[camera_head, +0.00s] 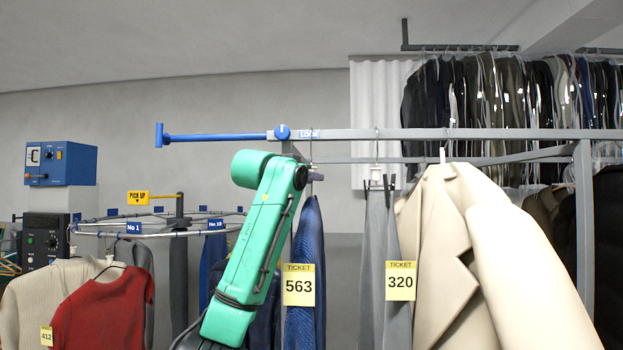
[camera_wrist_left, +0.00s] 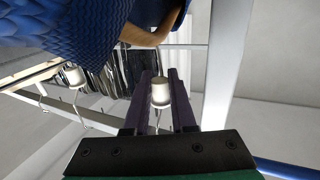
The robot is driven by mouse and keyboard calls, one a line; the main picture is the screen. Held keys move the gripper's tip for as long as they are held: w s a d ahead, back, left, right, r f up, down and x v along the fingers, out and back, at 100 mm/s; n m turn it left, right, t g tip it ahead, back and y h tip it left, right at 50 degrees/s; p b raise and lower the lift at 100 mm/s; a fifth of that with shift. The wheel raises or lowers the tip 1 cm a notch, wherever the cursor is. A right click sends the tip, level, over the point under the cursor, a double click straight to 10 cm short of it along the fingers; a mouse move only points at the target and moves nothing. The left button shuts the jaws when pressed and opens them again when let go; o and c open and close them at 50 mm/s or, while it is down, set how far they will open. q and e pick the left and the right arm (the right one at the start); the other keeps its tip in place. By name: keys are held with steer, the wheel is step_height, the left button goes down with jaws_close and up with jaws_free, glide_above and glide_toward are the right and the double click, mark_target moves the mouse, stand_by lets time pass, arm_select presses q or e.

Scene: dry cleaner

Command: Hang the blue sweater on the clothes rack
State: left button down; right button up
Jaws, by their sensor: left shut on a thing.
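The blue sweater (camera_head: 308,240) with yellow ticket 563 (camera_head: 299,285) hangs below the rack's front rail; it fills the top of the left wrist view (camera_wrist_left: 60,22). My left gripper (camera_head: 316,177) is just above the sweater, partly hidden by my green arm. In the left wrist view its dark fingers (camera_wrist_left: 160,100) are shut on the pale neck (camera_wrist_left: 160,90) of the sweater's hanger. The hanger's thin hook (camera_head: 310,150) rises to the grey rail of the clothes rack (camera_head: 420,134); I cannot tell whether it rests on it. My right gripper is not in view.
Grey trousers (camera_head: 375,260) with ticket 320 and a beige coat (camera_head: 440,250) hang to the right on the rack. A round rail (camera_head: 150,234) with a red sweater (camera_head: 105,310) stands left.

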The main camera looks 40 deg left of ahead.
arm_select(q)
steer(key=shift+f, duration=0.1)
stand_by(0.6)
steer(key=c, duration=0.7)
jaws_free()
steer(key=shift+s, duration=0.1)
steer(key=shift+o, duration=0.2)
steer(key=b+v, duration=0.7)
steer(key=v, duration=0.7)
steer(key=shift+s+d, duration=0.2)
steer(key=shift+s, duration=0.1)
